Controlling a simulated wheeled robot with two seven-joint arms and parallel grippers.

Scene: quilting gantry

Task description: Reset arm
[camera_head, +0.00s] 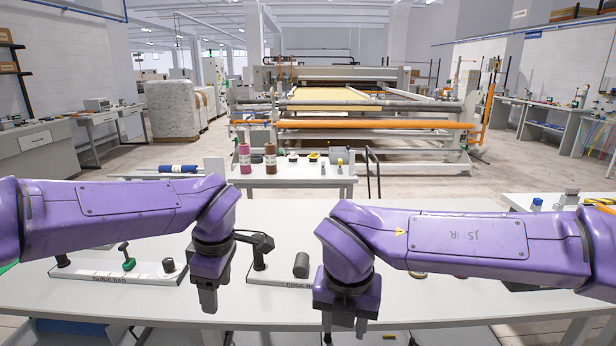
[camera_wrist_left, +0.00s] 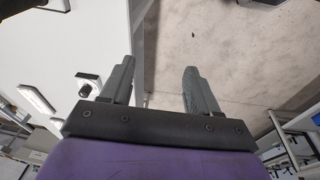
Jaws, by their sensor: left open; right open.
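My left arm comes in from the left in the head view, and its gripper (camera_head: 208,300) points down over the front part of the white table (camera_head: 120,305). In the left wrist view my left gripper (camera_wrist_left: 158,88) has its two fingers well apart with nothing between them. One finger shows over the table edge and the other over the floor. My right arm comes in from the right, and its gripper (camera_head: 345,330) points down over the table's front, open, with no object seen in it.
A guide bar base (camera_head: 85,270) with a green-footed part (camera_head: 128,263) lies left on the table. An edge bar base (camera_head: 275,278) with a dark cylinder (camera_head: 301,265) lies between my grippers. A small table with thread spools (camera_head: 245,160) and a quilting machine (camera_head: 350,125) stand beyond.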

